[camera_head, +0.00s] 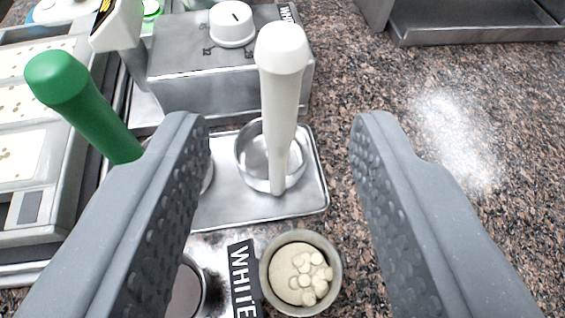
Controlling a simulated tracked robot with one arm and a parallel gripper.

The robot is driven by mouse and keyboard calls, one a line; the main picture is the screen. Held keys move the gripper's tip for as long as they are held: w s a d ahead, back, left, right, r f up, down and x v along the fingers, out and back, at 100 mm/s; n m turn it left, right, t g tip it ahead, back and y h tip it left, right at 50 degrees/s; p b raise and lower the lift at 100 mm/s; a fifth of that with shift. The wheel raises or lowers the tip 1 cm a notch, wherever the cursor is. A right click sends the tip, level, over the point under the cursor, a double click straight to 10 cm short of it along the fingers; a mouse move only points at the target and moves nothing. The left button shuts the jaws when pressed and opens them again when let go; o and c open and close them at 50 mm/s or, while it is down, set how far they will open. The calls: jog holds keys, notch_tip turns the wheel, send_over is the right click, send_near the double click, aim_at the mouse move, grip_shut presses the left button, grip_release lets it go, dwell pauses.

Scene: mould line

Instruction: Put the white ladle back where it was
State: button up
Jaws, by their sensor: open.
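The white ladle (283,95) stands nearly upright, leaning slightly, with its lower end in a round metal cup (242,160) on a metal tray (309,199). Its top is a wide white knob. My gripper (285,135) is open, with one grey padded finger on each side of the ladle and clear space between them and the handle. No contact with the ladle shows. The ladle's bowl end is not clearly visible inside the cup.
A green handle (88,108) leans at the left, partly hidden by my left finger. Behind the tray is a metal box with a white dial (232,24). A "WHITE" label (243,280) lies beside a bowl of pale pieces (300,272).

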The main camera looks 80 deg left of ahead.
jog(key=shift+v, duration=1.45)
jog(key=shift+r, duration=0.1)
jog(key=s+a+r+m+t+h, duration=0.2)
jog(key=r+m, duration=0.2)
jog(key=r, duration=0.5)
jog(key=s+a+r+m+t+h, duration=0.2)
jog(key=s+r+m+t, duration=0.1)
jog(key=r, duration=0.7)
jog(key=s+d+r+m+t+h, duration=0.2)
jog(key=s+r+m+t+h, duration=0.2)
jog(key=s+r, duration=0.3)
jog(key=s+d+r+m+t+h, duration=0.3)
jog(key=s+r+m+t+h, duration=0.1)
jog(key=r, duration=0.5)
jog(key=s+m+h, duration=0.1)
jog(key=s, duration=0.1)
jog(key=shift+s, duration=0.35)
jog(key=shift+r, duration=0.1)
